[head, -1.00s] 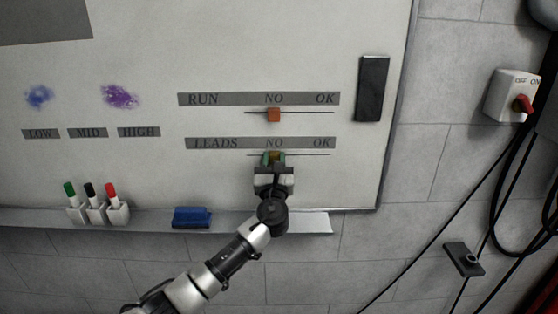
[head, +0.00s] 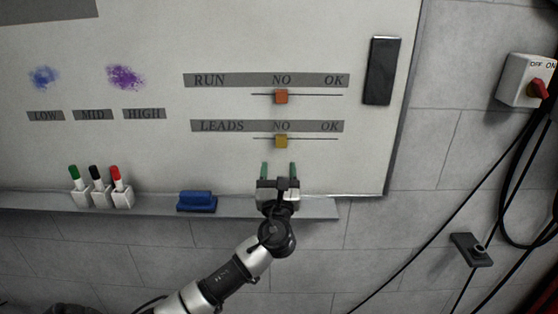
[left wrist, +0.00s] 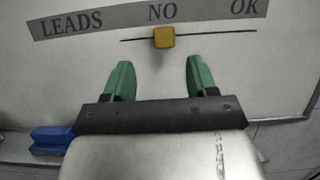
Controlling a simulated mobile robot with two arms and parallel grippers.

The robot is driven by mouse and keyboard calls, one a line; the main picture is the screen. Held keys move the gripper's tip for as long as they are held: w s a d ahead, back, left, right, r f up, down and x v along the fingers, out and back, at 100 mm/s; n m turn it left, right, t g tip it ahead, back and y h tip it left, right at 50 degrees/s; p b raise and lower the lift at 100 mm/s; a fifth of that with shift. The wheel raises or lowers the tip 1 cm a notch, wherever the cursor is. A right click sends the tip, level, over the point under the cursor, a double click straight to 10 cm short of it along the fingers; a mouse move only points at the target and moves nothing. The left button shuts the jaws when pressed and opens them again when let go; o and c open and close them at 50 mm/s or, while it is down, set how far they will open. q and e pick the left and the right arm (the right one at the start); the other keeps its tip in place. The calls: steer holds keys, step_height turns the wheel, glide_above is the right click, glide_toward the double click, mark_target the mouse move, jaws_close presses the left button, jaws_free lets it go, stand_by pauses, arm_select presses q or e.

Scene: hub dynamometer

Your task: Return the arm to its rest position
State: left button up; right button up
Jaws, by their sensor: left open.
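My left gripper (head: 278,170) is open and empty, its two green fingers pointing up at the whiteboard (head: 230,50). It is just below the yellow slider (head: 281,141) on the LEADS line, apart from it. In the left wrist view the green fingers (left wrist: 155,80) are spread, with the yellow slider (left wrist: 164,38) beyond and between them, under the word NO. The orange slider (head: 281,97) sits under NO on the RUN line. My right gripper is in neither view.
A tray ledge (head: 320,208) runs along the board's bottom, behind my left wrist. It holds a blue eraser (head: 197,201) and several markers in white cups (head: 101,196). A red-handled switch box (head: 526,80), hanging cables and a small dark bracket (head: 471,250) are on the right wall.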

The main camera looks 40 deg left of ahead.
arm_select(q)
steer(key=shift+v, duration=1.15)
